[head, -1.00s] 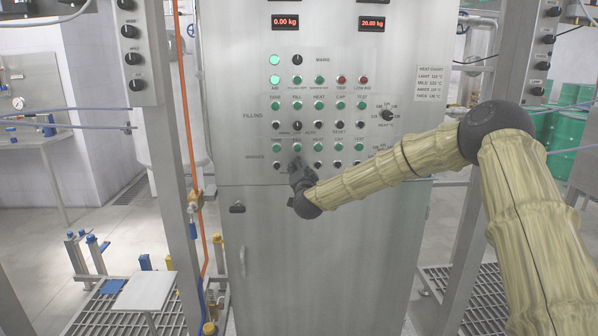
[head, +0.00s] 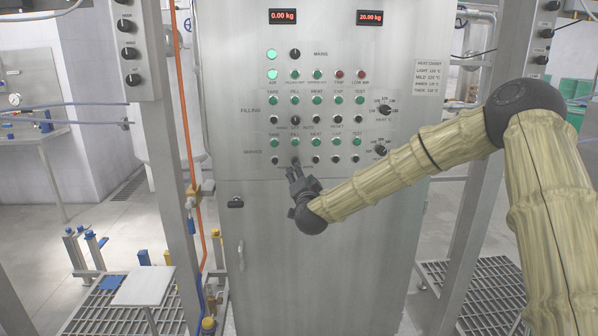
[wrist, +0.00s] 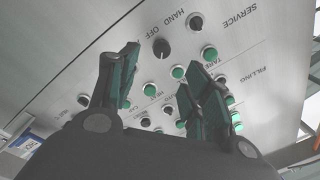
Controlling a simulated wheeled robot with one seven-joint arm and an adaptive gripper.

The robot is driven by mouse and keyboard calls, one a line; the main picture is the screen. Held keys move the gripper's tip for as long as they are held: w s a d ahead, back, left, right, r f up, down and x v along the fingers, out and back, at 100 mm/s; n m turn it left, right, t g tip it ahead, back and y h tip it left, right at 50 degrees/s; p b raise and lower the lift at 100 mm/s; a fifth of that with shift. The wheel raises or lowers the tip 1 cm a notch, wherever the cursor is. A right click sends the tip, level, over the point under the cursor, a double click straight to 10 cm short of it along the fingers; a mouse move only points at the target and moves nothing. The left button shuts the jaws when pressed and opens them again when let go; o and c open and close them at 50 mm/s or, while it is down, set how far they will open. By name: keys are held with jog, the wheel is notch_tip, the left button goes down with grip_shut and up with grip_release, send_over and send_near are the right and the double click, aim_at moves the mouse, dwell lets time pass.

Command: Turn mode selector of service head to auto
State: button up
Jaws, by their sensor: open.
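The service head's mode selector (head: 295,161) is a round black knob below the green buttons of the service row on the steel panel (head: 330,240). In the wrist view the selector (wrist: 161,48) shows beside the words HAND and OFF. Its exact setting is too small to read with certainty. My gripper (head: 301,174) is just below the selector in the head view, pointing up at the panel. In the wrist view my gripper (wrist: 157,70) has its two fingers spread and empty. The selector shows beyond the gap between them, apart from both fingers.
A similar filling selector (head: 295,119) sits above, among rows of green buttons and small black knobs. Heat dials (head: 380,150) are to the right. A steel post (head: 170,200) with an orange pipe stands left of the cabinet. The lower cabinet front is clear except for its handles.

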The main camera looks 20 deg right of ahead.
jog(key=shift+v, duration=1.45)
jog(key=shift+d, duration=0.1)
jog(key=s+a+f+n+g+y, duration=0.1)
jog(key=s+a+f+n+g, duration=0.3)
jog(key=f, duration=0.6)
jog(key=s+a+f+y, duration=0.2)
jog(key=s+f, duration=0.4)
jog(key=f, duration=0.4)
jog(key=s+a+f+n+g+y, duration=0.1)
jog(key=s+a+f+n+g, duration=0.3)
jog(key=f, duration=0.6)
jog(key=s+f+n+g+y, duration=0.1)
jog(key=s+f+g, duration=0.2)
jog(key=s+f, duration=1.4)
jog(key=s+d+f+n+g, duration=0.1)
jog(key=s+g, duration=0.1)
jog(key=s, duration=0.8)
jog(key=s+d+f+n+g+h, duration=0.1)
jog(key=s+d+f+g, duration=0.1)
jog(key=s, duration=0.8)
jog(key=s+d+f+g, duration=0.1)
jog(key=s+f+g, duration=0.1)
jog(key=s, duration=0.8)
jog(key=shift+d+n+g, duration=0.25)
jog(key=shift+n+g, duration=0.15)
jog(key=shift+g, duration=0.3)
